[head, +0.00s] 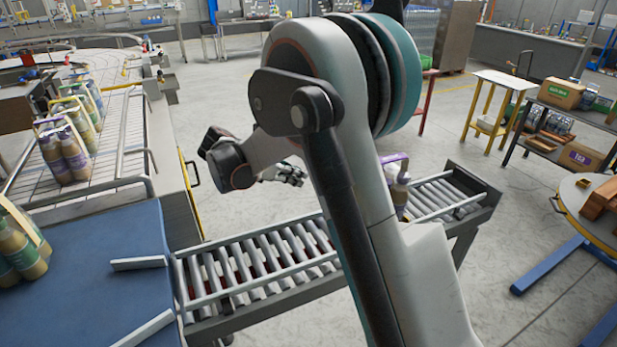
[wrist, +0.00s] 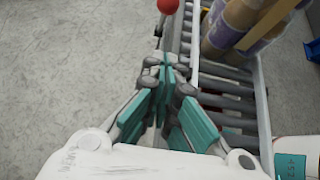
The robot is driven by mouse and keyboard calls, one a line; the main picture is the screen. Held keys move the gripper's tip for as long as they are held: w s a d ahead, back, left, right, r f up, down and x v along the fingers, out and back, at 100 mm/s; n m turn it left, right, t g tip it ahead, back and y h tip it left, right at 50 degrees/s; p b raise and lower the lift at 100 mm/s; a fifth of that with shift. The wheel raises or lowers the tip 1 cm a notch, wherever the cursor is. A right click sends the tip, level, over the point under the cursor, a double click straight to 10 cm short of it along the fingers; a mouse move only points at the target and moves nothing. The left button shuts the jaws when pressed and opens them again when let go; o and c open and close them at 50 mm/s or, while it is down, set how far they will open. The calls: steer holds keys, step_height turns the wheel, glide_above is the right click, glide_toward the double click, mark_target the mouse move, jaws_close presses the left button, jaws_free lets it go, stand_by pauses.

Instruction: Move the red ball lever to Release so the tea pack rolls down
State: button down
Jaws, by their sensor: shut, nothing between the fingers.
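The red ball of the lever (wrist: 168,6) shows at the top edge of the wrist view, beside the conveyor rail. A dark stem seems to run from it toward my fingertips; I cannot tell whether they touch. My gripper (wrist: 165,72) is shut and empty, just short of the ball in the picture. In the head view my gripper (head: 290,173) is left of my arm, over the conveyor's far side. The tea pack, bottles with a purple label (wrist: 238,28), stands on the rollers right of the lever; it also shows in the head view (head: 399,172), partly hidden by my arm.
The roller conveyor (head: 232,297) runs from the blue table (head: 95,255) to the right, with side rails. More bottle packs (head: 62,150) stand on the wire-topped line at left. A round table (head: 590,225) is at right. Open floor lies beyond the conveyor.

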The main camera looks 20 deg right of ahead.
steer(key=d+f, duration=0.4)
steer(key=d, duration=0.6)
steer(key=shift+w+d+f+b, duration=0.3)
steer(key=shift+d+b, duration=0.05)
steer(key=shift+b, duration=0.1)
